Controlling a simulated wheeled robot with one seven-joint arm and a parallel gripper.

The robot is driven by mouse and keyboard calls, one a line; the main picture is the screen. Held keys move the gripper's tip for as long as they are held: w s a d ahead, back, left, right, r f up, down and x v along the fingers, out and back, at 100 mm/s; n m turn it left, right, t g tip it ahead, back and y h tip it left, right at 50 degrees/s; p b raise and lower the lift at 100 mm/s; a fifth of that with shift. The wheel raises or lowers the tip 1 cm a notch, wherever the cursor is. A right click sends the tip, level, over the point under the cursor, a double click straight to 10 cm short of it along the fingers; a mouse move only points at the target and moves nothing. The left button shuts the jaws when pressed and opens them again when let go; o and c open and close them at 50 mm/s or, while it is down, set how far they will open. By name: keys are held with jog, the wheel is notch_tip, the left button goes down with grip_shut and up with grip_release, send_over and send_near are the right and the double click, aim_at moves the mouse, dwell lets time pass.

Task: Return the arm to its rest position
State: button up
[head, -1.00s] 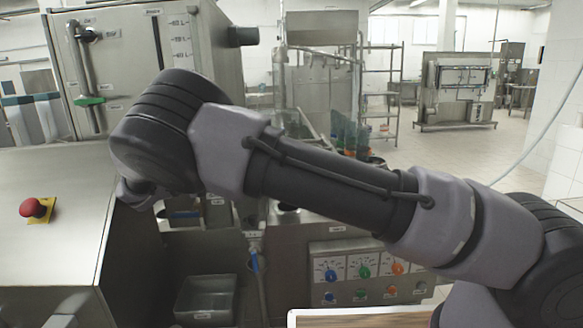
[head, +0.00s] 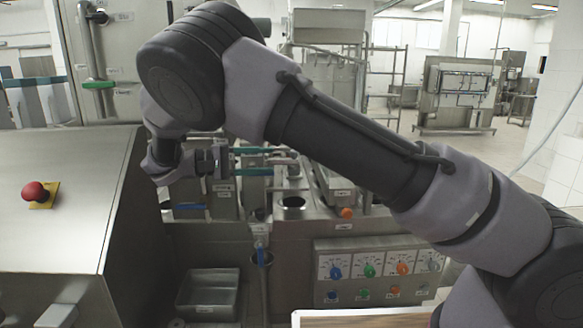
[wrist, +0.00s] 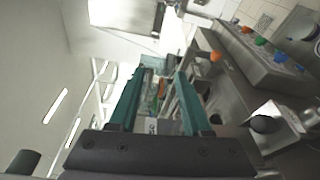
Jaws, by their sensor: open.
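My arm (head: 345,145) stretches across the head view from lower right to upper left, with its bend high at the upper left. My gripper (head: 282,161) points right, below that bend, in front of the machine with the dial panel. Its two teal fingers are apart. In the wrist view the fingers of my gripper (wrist: 159,76) are also apart. I see nothing held between them; machine parts and the bright room show beyond the gap.
A steel cabinet with a red stop button (head: 36,192) stands at left. The dial panel (head: 378,270) is below the arm. A grey bin (head: 207,294) sits low in the middle. A wooden-topped surface (head: 360,318) is at the bottom edge. Open floor lies at the back right.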

jog(key=d+r+m+g+y, duration=0.1)
jog(key=d+r+g+y, duration=0.15)
jog(key=d, duration=0.55)
jog(key=d+r+m+g+y, duration=0.1)
jog(key=d+g+y, duration=0.1)
jog(key=d+y, duration=0.35)
jog(key=d+r+g+y, duration=0.2)
jog(key=d, duration=0.7)
jog(key=s+d+r+m+t+y, duration=0.3)
jog(key=s+d+r+t+y, duration=0.1)
jog(key=s, duration=0.3)
jog(key=s+d+r+m+t+y, duration=0.4)
jog(key=s+d+r+t, duration=0.1)
jog(key=s, duration=0.3)
jog(key=shift+s+d+r+y, duration=0.15)
jog(key=shift+d+r+y, duration=0.25)
jog(key=shift+d+r, duration=0.05)
